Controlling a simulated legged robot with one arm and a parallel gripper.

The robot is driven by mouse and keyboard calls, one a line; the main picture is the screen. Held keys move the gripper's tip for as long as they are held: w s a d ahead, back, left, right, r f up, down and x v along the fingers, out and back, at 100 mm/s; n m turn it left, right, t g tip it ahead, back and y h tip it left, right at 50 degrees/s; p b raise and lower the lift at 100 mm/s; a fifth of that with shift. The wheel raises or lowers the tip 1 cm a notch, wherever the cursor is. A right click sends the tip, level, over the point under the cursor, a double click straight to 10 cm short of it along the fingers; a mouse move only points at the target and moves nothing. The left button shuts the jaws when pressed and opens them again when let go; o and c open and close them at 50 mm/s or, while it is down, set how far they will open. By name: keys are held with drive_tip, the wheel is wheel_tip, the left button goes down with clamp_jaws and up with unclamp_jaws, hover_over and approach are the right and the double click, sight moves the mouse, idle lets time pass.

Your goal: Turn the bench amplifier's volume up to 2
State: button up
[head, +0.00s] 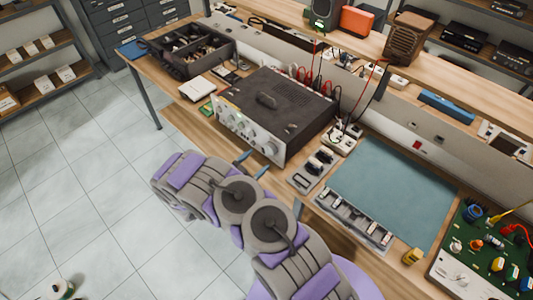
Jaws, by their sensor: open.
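The bench amplifier (283,100) is a dark-topped box with a handle on top. It stands on the wooden workbench. Its silver front panel (243,130) faces the floor side and carries a row of round knobs. The knobs are too small to read any numbers or pointer position. I cannot tell whether a fingertip touches a knob.
A dark parts tray (190,50) stands left of the amplifier. Red and black leads (320,82) rise behind it. Small boxes (317,165), a blue-green mat (390,185) and a green circuit board (490,250) lie to the right. Tiled floor (90,165) in front is open.

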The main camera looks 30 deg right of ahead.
sight(268, 150)
drive_tip(key=shift+b+x, duration=0.35)
drive_tip(key=shift+x, duration=2.8)
drive_tip(key=shift+a, duration=0.1)
drive_tip(key=shift+a, duration=0.1)
drive_tip(key=shift+c, duration=0.4)
drive_tip(key=shift+a, duration=0.1)
drive_tip(key=c, duration=0.3)
drive_tip(key=shift+s, duration=0.1)
drive_tip(key=c, duration=0.7)
drive_tip(key=shift+r+n+p, duration=0.1)
drive_tip(key=shift+n+p, duration=0.4)
drive_tip(key=shift+p, duration=0.1)
